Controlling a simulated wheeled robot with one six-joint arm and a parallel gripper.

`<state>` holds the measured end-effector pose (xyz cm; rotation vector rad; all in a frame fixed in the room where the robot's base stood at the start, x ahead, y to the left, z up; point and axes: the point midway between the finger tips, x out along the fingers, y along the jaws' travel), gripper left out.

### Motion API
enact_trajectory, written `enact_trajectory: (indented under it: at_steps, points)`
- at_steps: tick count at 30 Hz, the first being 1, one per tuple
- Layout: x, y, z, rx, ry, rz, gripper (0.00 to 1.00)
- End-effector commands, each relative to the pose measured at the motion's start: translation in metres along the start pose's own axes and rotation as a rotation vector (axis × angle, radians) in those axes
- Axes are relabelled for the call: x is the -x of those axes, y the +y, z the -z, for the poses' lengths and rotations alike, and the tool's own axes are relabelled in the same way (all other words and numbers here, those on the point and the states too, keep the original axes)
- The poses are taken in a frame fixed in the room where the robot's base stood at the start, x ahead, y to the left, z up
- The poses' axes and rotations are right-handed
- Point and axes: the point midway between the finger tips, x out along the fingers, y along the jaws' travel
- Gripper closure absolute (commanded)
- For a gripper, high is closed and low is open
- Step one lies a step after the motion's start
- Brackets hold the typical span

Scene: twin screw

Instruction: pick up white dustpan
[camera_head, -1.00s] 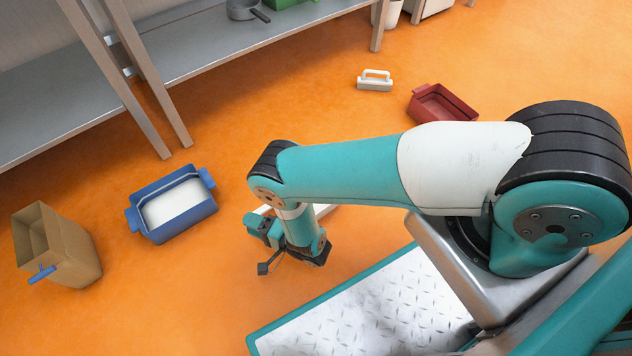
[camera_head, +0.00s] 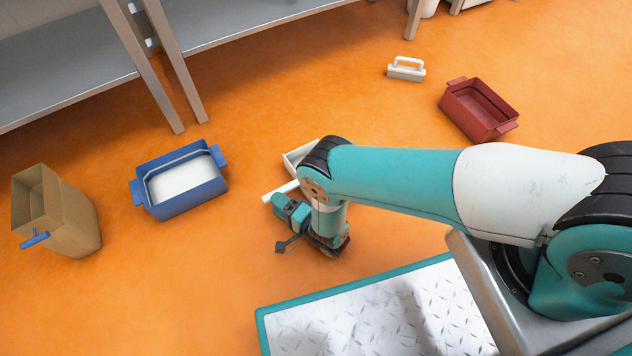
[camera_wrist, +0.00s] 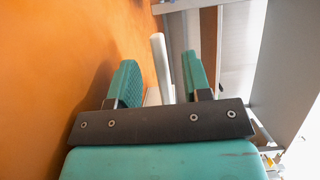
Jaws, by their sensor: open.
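The white dustpan (camera_head: 280,191) lies on the orange floor, partly hidden behind my arm. Its pan shows left of my arm's elbow and its pale handle points down-left. My gripper (camera_head: 285,208) is low, close beside the handle, with its fingers open. In the wrist view, a white bar that looks like the handle (camera_wrist: 160,62) stands between the two teal fingers of my gripper (camera_wrist: 159,82), with gaps on both sides. I cannot tell how deep it is between them.
A blue bin (camera_head: 142,198) with white inside and a brown bin (camera_head: 78,222) stand to the left. A red bin (camera_head: 476,128) and a white handled block (camera_head: 406,72) lie at the upper right. A grey shelf (camera_head: 60,85) with legs is at the back.

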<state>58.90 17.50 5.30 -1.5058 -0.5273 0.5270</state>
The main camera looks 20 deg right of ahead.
Motion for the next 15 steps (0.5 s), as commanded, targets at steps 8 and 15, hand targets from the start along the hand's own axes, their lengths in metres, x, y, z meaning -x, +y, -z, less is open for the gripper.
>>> enact_trajectory:
  at_steps: [8, 15]
  points:
    - [-0.043, 0.003, 0.000, 0.001, -0.001, 0.002, 0.55]
    - [-0.046, 0.000, 0.000, 0.000, -0.001, -0.001, 0.55]
